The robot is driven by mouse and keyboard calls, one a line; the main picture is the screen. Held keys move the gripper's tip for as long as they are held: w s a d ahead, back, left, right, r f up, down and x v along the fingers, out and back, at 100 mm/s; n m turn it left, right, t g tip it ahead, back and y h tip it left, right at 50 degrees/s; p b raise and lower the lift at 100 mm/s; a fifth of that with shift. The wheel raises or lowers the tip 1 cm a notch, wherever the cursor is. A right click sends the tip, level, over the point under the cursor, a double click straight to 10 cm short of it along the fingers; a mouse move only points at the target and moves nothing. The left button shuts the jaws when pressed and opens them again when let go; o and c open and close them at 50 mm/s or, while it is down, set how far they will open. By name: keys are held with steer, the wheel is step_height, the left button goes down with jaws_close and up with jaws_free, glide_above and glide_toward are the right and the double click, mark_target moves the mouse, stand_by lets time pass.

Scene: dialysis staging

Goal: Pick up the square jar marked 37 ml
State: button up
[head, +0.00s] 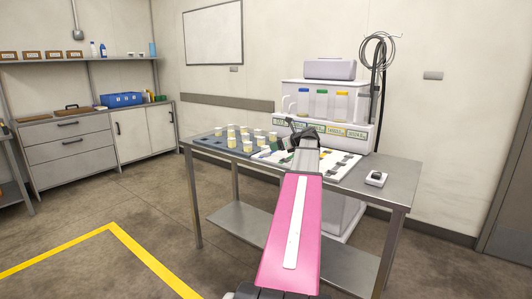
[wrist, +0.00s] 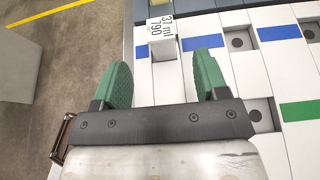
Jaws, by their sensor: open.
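The square jar marked 37 ml (wrist: 161,29) is in the upper middle of the wrist view, its white label also reading 790. It is beside a blue stripe on a white slotted rack (wrist: 170,91). My gripper (wrist: 163,60) has two green fingers spread apart, pointing toward the jar. In the head view my gripper (head: 303,134) is over the table, and I cannot single out the 37 ml jar there.
Several yellowish jars (head: 246,134) stand on a dark tray (head: 208,141) at the table's left. A white machine (head: 325,104) stands behind the rack. A small white device (head: 376,179) lies near the table's right end, with bare metal tabletop (head: 398,172) around it.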

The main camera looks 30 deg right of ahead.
mark_target(266, 146)
steer(key=x, duration=0.4)
steer(key=shift+w+a+f, duration=0.1)
steer(key=shift+w, duration=0.2)
steer(key=shift+r+x, duration=0.15)
steer(key=shift+x, duration=1.15)
steer(key=shift+r+x, duration=0.1)
steer(key=shift+x, duration=1.25)
steer(key=shift+c, duration=0.3)
steer(key=c, duration=1)
